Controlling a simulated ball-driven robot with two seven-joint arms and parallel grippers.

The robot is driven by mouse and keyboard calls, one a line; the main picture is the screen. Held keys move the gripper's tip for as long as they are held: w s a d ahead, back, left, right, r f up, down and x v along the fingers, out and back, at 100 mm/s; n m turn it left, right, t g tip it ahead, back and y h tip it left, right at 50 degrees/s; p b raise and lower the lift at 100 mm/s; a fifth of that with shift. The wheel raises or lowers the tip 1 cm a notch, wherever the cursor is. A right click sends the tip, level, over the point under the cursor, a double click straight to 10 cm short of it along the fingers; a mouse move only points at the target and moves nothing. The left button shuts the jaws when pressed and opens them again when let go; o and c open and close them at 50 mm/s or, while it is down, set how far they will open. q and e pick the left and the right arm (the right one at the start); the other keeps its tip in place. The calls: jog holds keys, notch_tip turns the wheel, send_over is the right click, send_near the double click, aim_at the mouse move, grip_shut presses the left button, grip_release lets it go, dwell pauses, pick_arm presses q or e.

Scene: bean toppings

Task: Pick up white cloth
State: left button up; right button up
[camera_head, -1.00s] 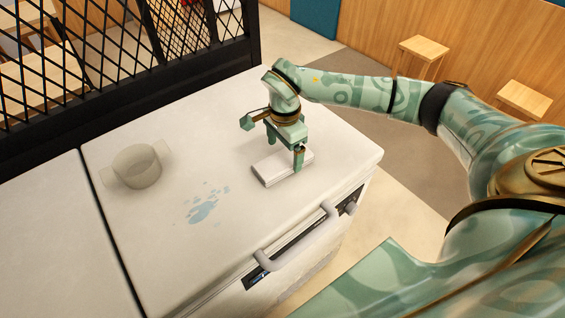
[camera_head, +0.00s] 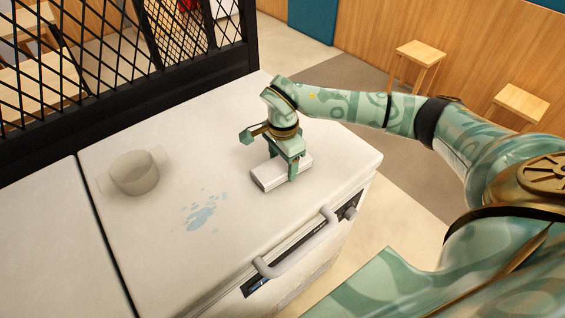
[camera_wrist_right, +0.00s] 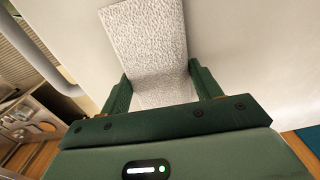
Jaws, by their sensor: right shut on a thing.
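The white cloth (camera_head: 268,180) is a folded, flat block on the white counter top, near its front right part. It also shows in the right wrist view (camera_wrist_right: 147,38), where its surface looks rough and speckled. My right gripper (camera_head: 285,170) points down over the cloth, with one finger on its near side and the other largely hidden behind it. In the right wrist view both fingers (camera_wrist_right: 160,88) press on the cloth's two sides. The gripper is shut on it. Whether the cloth is clear of the counter is hard to tell. My left gripper is not in view.
A translucent two-handled pot (camera_head: 135,174) stands at the counter's left. A blue spill (camera_head: 200,212) lies between pot and cloth. The white counter (camera_head: 240,235) has a front handle (camera_head: 297,245). A black mesh partition (camera_head: 120,75) borders the back left.

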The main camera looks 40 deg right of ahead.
aim_at(282, 162)
notch_tip(282, 162, up, 3)
jog(key=shift+w+r+p, duration=0.1)
jog(key=shift+p, duration=0.3)
jog(key=s+a+r+p, duration=0.2)
jog(key=s+a+r, duration=0.3)
jog(key=s+r, duration=0.4)
jog(key=s, duration=0.4)
jog(key=shift+s+r+p, duration=0.15)
jog(key=shift+r+p, duration=0.1)
jog(key=shift+p, duration=0.15)
jog(key=shift+o, duration=0.6)
jog(key=shift+a, duration=0.15)
